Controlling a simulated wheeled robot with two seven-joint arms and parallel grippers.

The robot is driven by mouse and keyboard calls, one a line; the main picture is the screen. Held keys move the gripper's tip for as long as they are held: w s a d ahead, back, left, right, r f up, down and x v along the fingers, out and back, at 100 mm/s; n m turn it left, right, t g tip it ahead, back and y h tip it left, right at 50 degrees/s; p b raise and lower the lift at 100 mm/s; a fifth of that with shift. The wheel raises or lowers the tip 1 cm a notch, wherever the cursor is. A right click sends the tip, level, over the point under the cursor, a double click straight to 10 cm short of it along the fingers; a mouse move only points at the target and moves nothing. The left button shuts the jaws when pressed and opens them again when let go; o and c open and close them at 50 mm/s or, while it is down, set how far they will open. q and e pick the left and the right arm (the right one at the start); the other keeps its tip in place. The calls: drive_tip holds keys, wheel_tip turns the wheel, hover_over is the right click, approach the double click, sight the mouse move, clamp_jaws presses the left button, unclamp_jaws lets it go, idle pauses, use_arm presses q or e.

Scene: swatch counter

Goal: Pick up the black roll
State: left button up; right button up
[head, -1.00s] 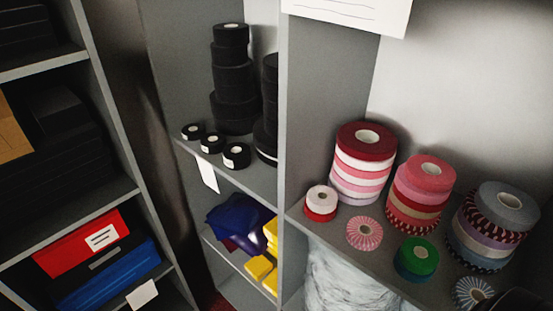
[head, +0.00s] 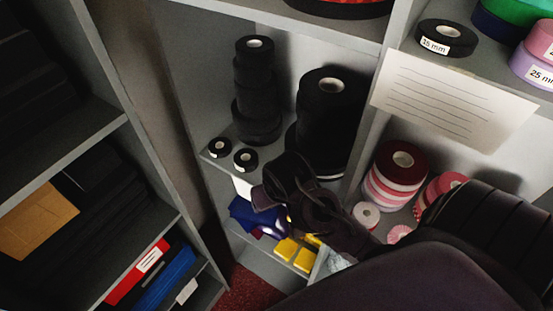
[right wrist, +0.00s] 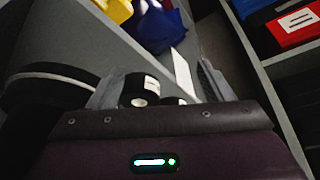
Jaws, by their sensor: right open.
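Small black rolls lie at the front edge of a grey shelf. In the head view I see one small black roll (head: 220,147) and another small black roll (head: 245,159); the third spot in that row is hidden behind my right gripper (head: 276,180). In the right wrist view, a black roll with a white core (right wrist: 140,88) shows between the open fingers of my right gripper (right wrist: 158,84), nearer the left finger. Another black roll (right wrist: 172,100) is partly hidden by the gripper body. The gripper holds nothing. My left gripper is not in view.
Tall stacks of large black rolls (head: 330,120) (head: 254,90) stand behind the small ones. A white label (head: 242,187) hangs from the shelf edge. Yellow blocks (head: 287,249) and blue cloth (head: 250,215) are below. An upright divider separates striped rolls (head: 388,185) at right.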

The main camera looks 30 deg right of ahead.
drive_tip(key=w+d+m, duration=0.1)
drive_tip(key=w, duration=0.1)
drive_tip(key=w+d+r+m+h, duration=0.1)
drive_tip(key=w+d+m, duration=0.1)
drive_tip(key=w+d+r+m, duration=0.1)
drive_tip(key=w, duration=0.1)
drive_tip(key=shift+w+d+r+m, duration=0.2)
drive_tip(key=shift+d+r+m, duration=0.1)
drive_tip(key=shift+m, duration=0.1)
drive_tip(key=shift+p+x, duration=0.35)
drive_tip(key=shift+x, duration=0.5)
drive_tip(key=p+x, duration=0.1)
drive_tip(key=x, duration=0.1)
drive_tip(key=p+x, duration=0.1)
drive_tip(key=x, duration=0.2)
drive_tip(key=shift+w+d+f, duration=0.1)
drive_tip(key=shift+w+f, duration=0.1)
drive_tip(key=shift+w, duration=0.1)
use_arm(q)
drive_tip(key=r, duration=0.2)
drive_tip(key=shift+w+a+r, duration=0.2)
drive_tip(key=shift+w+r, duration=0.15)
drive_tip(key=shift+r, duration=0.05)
use_arm(e)
drive_tip(key=c, duration=0.8)
drive_tip(key=shift+o, duration=0.2)
